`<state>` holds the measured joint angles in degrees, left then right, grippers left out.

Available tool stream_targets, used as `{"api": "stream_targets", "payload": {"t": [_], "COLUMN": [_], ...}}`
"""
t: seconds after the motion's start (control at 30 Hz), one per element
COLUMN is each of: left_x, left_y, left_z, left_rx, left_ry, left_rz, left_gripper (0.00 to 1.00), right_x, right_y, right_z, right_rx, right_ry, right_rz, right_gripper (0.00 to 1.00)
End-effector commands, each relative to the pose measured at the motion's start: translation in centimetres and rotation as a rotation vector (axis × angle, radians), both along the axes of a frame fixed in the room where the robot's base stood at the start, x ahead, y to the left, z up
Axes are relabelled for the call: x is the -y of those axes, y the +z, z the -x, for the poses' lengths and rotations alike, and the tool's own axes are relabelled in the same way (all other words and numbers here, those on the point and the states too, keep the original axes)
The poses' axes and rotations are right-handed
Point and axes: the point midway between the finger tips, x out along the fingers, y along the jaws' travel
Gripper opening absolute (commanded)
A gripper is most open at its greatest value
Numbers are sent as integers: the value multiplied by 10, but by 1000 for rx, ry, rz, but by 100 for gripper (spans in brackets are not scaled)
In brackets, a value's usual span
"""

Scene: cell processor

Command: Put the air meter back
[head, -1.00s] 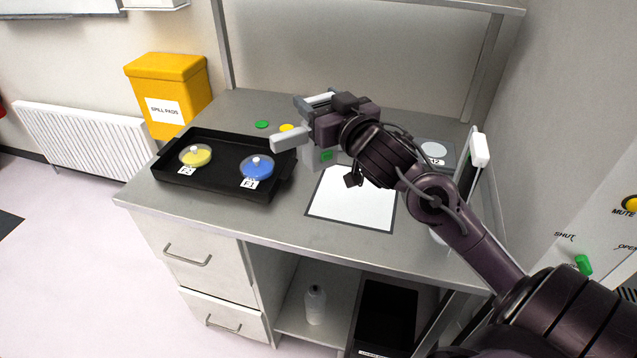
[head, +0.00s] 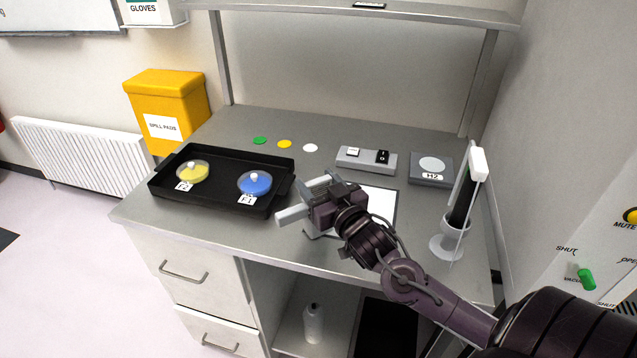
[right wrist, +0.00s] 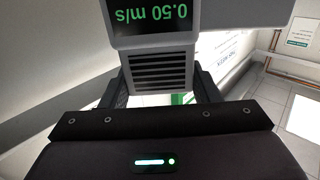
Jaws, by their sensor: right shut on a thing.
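My right gripper (head: 322,203) is shut on the air meter, above the front part of the bench near the white mat. In the right wrist view the air meter (right wrist: 160,66) is a pale grey body with dark vent slots between the two black fingers. Its dark screen shows 0.50 m/s in green, upside down. In the head view its pale body (head: 295,215) sticks out to the left of the gripper, and the rest is mostly hidden. I cannot tell whether it touches the bench. My left gripper is not in view.
A black tray (head: 220,205) with yellow and blue dishes stands left. Behind are coloured discs (head: 284,144), a grey switch box (head: 350,165) and a grey H2 plate (head: 430,183). A white stand (head: 449,249) holding a tall black piece stands right. The white mat (head: 382,205) is partly covered.

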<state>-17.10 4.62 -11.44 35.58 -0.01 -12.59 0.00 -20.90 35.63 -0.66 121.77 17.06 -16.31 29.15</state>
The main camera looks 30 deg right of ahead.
Motion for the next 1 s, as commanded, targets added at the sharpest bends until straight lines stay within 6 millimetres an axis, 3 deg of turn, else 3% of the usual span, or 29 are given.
{"api": "stream_targets", "payload": {"t": [0.27,0.3,0.47,0.8,1.0], "left_x": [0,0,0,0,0], "left_y": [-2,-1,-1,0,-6], "left_z": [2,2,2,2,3], "left_rx": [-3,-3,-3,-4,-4], "left_ry": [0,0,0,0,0], "left_rz": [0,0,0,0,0], "left_gripper": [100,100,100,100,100], "right_x": [0,0,0,0,-2], "right_y": [-2,-3,-2,2,-3], "right_z": [0,0,0,0,23], "right_rx": [1,0,0,0,-4], "right_ry": [0,0,1,1,2], "right_rz": [-1,0,0,1,-1], "right_gripper": [13,58,78,78,78]}}
